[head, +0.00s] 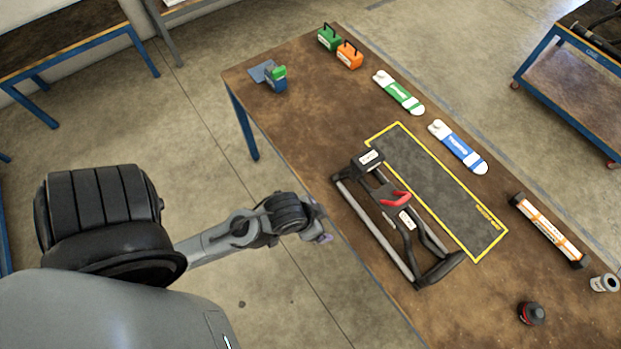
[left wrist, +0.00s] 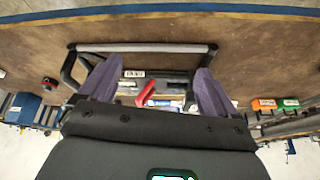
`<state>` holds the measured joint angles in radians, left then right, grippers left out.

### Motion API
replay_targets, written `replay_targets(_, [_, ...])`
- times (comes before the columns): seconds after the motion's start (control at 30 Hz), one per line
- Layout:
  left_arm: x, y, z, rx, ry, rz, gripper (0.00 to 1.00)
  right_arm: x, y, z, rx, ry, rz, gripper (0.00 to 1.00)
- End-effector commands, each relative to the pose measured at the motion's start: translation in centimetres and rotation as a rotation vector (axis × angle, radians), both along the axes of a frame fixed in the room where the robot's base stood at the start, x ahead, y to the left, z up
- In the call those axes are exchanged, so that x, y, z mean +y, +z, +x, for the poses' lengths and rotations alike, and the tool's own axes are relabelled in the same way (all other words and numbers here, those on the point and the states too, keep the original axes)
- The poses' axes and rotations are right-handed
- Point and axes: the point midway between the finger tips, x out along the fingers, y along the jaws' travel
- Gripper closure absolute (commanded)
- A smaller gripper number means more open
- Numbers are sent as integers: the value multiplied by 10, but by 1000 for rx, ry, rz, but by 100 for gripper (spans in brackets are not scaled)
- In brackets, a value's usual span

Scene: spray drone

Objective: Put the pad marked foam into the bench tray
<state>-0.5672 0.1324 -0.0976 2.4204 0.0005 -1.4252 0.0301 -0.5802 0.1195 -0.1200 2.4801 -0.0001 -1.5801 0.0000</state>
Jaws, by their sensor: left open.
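No label reading foam is legible, so I cannot tell which thing is the foam pad. A green-and-white flat piece (head: 400,93) and a blue-and-white one (head: 458,147) lie apart along the table's far side. A small blue holder with a green top (head: 276,79) stands at the table's left end beside a flat blue-grey plate (head: 261,71); I cannot tell whether either is the bench tray. My left gripper (head: 322,227) is beside the table's near edge, left of a black-and-grey frame (head: 380,235). Its purple fingers (left wrist: 155,92) are apart and nothing shows gripped. My right gripper is out of view.
The frame with a red handle (head: 396,199) lies beside a dark yellow-edged mat (head: 435,185). Green (head: 328,37) and orange (head: 349,54) handled boxes stand at the far-left corner. An orange-striped bar (head: 548,230) and a black-and-red cap (head: 531,313) are right.

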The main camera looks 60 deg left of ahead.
Motion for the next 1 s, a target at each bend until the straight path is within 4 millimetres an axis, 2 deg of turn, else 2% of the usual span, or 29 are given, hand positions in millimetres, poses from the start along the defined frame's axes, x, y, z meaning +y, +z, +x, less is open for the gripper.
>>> replay_targets(0.1, [-7,8,-19,75,-25,1,6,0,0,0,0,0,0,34])
replay_targets(0.23, [-10,12,-28,108,-37,3,6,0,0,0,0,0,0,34])
replay_targets(0.73, [-10,11,-28,110,-9,-6,6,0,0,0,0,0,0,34])
replay_targets(0.93, [-13,14,-19,64,188,-98,6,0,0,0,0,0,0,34])
replay_targets(1.0, [-20,9,-14,41,274,-149,6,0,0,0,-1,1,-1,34])
